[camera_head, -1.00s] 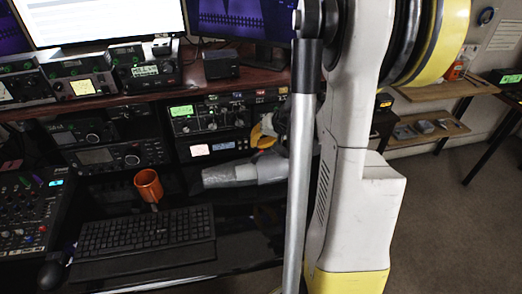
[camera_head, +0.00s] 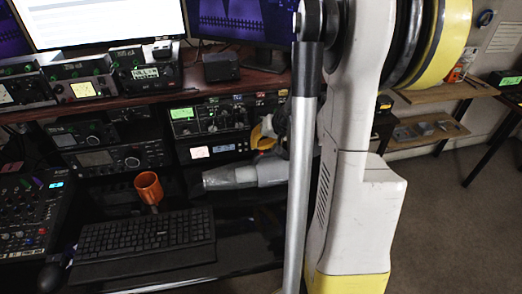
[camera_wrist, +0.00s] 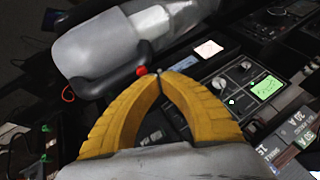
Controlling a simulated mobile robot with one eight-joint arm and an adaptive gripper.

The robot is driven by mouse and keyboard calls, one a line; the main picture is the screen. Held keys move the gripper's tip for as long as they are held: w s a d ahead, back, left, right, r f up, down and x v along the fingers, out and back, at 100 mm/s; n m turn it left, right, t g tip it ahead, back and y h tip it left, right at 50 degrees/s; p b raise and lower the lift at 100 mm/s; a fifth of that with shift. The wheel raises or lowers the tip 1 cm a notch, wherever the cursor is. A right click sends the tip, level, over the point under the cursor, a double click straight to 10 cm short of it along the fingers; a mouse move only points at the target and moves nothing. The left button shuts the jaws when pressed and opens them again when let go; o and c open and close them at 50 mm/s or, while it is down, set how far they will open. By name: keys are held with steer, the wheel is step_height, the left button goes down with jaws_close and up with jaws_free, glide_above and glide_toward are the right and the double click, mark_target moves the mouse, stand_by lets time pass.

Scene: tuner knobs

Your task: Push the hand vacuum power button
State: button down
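The hand vacuum (camera_wrist: 105,45) is grey with a clear nozzle part and a dark handle. It fills the upper left of the wrist view, and it also shows in the head view (camera_head: 245,174) above the desk edge. A red button (camera_wrist: 142,71) sits on its handle. My gripper (camera_wrist: 157,73) has yellow fingers whose tips meet, with nothing seen between them. The tips are just right of the red button; I cannot tell if they touch the vacuum. In the head view my gripper (camera_head: 264,135) is partly hidden behind my arm.

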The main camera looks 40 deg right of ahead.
steer(key=shift+r, duration=0.2)
step_height(320, 180, up, 6)
steer(key=p, duration=0.4)
steer(key=shift+p, duration=0.35)
steer(key=s+a+r+n, duration=0.2)
steer(key=a+r, duration=0.2)
steer(key=a, duration=0.5)
steer(key=s+a+r+n, duration=0.15)
steer(key=a+r, duration=0.25)
steer(key=a, duration=0.5)
steer(key=s+a+r+n, duration=0.1)
steer(key=s+a+n, duration=0.3)
steer(key=s+a, duration=0.4)
steer(key=a, duration=0.2)
steer(key=shift+s+a+r+h, duration=0.3)
steer(key=shift+s, duration=0.1)
